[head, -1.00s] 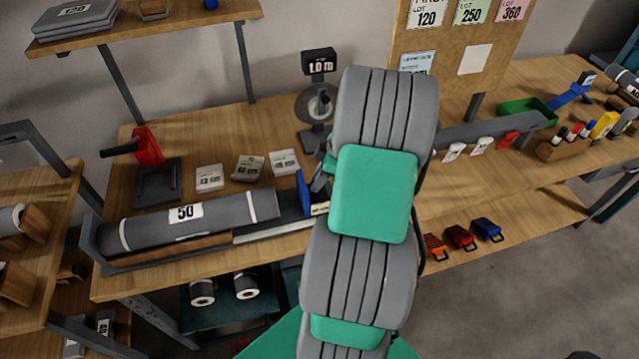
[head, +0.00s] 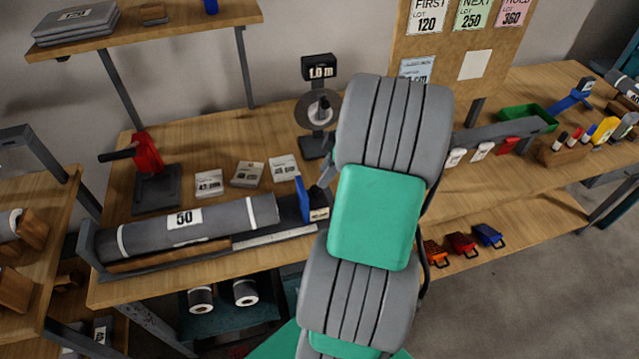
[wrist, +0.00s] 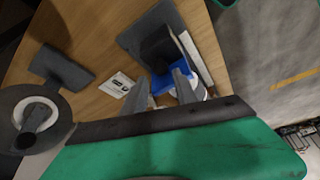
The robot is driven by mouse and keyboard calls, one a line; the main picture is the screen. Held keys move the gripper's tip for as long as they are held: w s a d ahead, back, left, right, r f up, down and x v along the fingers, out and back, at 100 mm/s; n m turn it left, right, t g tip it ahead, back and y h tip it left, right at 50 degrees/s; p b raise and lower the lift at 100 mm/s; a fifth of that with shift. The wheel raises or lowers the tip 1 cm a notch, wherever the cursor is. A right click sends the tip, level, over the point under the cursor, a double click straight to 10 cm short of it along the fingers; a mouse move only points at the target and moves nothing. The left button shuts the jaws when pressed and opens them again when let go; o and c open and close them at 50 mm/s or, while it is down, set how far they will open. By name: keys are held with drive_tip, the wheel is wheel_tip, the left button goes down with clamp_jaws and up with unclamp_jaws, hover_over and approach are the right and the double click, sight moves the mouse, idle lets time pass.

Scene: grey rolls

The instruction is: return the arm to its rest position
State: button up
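My arm, grey with green panels, rises through the middle of the head view in front of the workbench (head: 240,135). My gripper (wrist: 161,90) shows in the wrist view as two grey fingers with a clear gap between them and nothing held. Beyond the fingertips are a blue block (wrist: 174,76) and the wooden bench top. In the head view the gripper is almost wholly hidden behind my arm, close to the blue block (head: 302,198) at the right end of the roll cradle.
A grey roll marked 50 (head: 185,224) lies in the cradle. A reel stand with a 1.0 m sign (head: 319,67) stands close behind my arm. Small label cards (head: 247,174) and a red-handled tool (head: 147,155) are at left. A shelf (head: 185,22) overhangs the back left.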

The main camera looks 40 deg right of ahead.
drive_tip(key=shift+v, duration=1.2)
